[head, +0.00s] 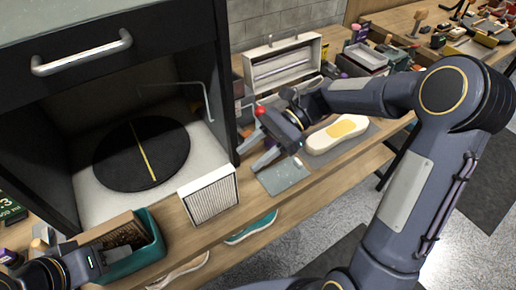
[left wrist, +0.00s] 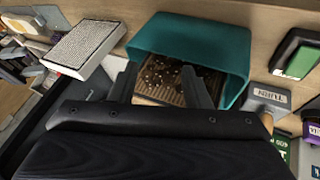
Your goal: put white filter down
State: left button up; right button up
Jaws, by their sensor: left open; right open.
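The white filter (head: 209,196), a white-framed block with a fine grid face, stands upright on the wooden bench near its front edge, just right of the open cabinet. It also shows at the upper left in the left wrist view (left wrist: 85,46). My right gripper (head: 249,158) is open and empty, behind and to the right of the filter, apart from it. My left gripper (left wrist: 160,80) is open with its fingers at the teal bin (left wrist: 185,32), which holds a brown ridged and speckled item (left wrist: 172,78). Whether the fingers touch that item I cannot tell.
The black cabinet holds a round dark disc (head: 142,154) with a yellow stripe. A white and yellow sneaker sole (head: 337,135) lies on a grey mat right of my right gripper. An open white case (head: 283,62) stands behind. A teal shoe (head: 251,228) sits below the bench.

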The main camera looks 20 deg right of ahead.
jog(key=s+d+n+t+h, duration=0.4)
jog(key=s+d+n+t, duration=0.1)
jog(key=s, duration=0.3)
jog(key=s+d+n+t+h, duration=0.4)
jog(key=s+n+t+h, duration=0.1)
jog(key=s+n, duration=0.2)
jog(key=shift+s+d+f+n, duration=0.35)
jog(key=shift+s+n, duration=0.05)
jog(key=shift+s, duration=0.3)
